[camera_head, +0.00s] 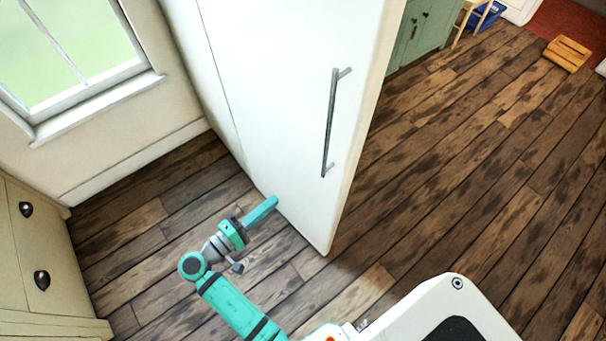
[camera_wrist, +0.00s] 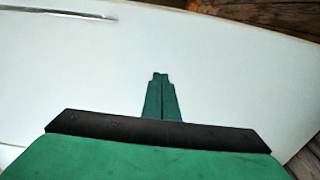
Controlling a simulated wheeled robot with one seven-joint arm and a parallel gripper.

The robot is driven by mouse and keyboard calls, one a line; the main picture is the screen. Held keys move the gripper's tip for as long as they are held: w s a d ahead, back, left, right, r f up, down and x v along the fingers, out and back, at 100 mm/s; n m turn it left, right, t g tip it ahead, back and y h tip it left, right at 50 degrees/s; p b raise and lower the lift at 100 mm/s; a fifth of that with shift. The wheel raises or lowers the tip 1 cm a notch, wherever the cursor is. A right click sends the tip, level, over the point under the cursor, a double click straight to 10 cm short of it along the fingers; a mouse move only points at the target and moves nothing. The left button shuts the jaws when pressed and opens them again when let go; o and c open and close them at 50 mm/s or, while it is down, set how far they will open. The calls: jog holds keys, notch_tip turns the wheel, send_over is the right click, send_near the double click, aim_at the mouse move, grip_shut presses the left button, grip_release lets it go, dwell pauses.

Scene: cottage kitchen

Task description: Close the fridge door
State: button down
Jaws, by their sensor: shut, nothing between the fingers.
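The white fridge door (camera_head: 285,90) stands tall in the middle of the head view, with its outer face towards me. Its grey bar handle (camera_head: 329,125) is near the right edge, and a cream edge strip runs beside it. How far the door is open I cannot tell. My gripper (camera_head: 274,201) is shut and empty, low at the door's face, left of and below the handle. In the wrist view the shut fingers (camera_wrist: 160,78) point at the white door panel (camera_wrist: 230,75), and the handle (camera_wrist: 60,13) crosses the upper left. Whether the fingertips touch the panel is unclear.
A window (camera_head: 75,50) and cream wall are at the left, with a drawer cabinet (camera_head: 40,250) below. The wooden floor (camera_head: 460,170) is clear to the right. A green cabinet (camera_head: 425,30), a blue crate (camera_head: 488,14) and a small wooden stool (camera_head: 567,53) stand farther back.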

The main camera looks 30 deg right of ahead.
send_near(312, 168)
jog(key=d, duration=0.4)
jog(key=w+d, duration=0.1)
jog(key=d, duration=0.1)
jog(key=shift+d, duration=0.2)
jog(key=shift+w, duration=0.15)
